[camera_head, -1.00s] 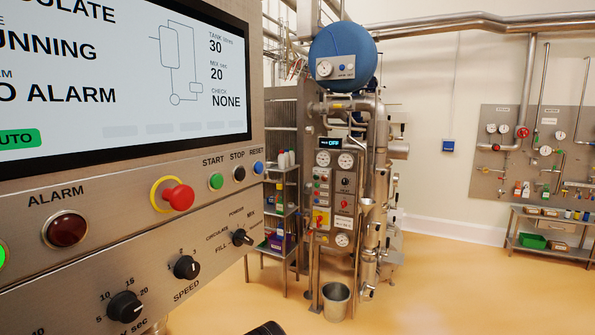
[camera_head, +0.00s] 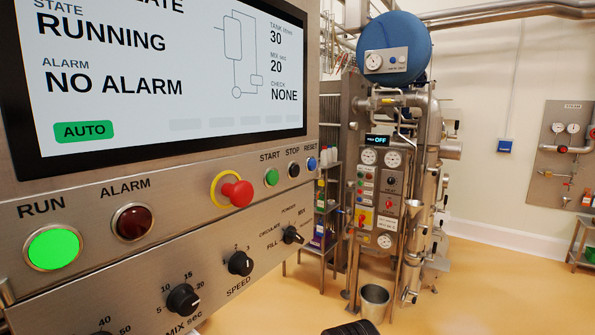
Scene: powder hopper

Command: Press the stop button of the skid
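The control panel of the skid (camera_head: 150,205) fills the left side of the head view. Its black stop button (camera_head: 294,169) sits under the STOP label, between the green start button (camera_head: 272,177) and the blue reset button (camera_head: 311,163). A red mushroom button with a yellow ring (camera_head: 237,193) is to their left. The screen (camera_head: 150,80) reads RUNNING, NO ALARM and AUTO, and the green RUN lamp (camera_head: 53,248) is lit. A dark part shows at the bottom edge, probably of my arm; the gripper's fingers cannot be made out, and nothing touches the stop button.
Selector knobs (camera_head: 240,263) stick out from the panel below the buttons. Behind it stand a steel machine with a blue tank (camera_head: 394,48), a shelf rack and a metal bucket (camera_head: 374,302). Open orange floor (camera_head: 490,290) lies to the right.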

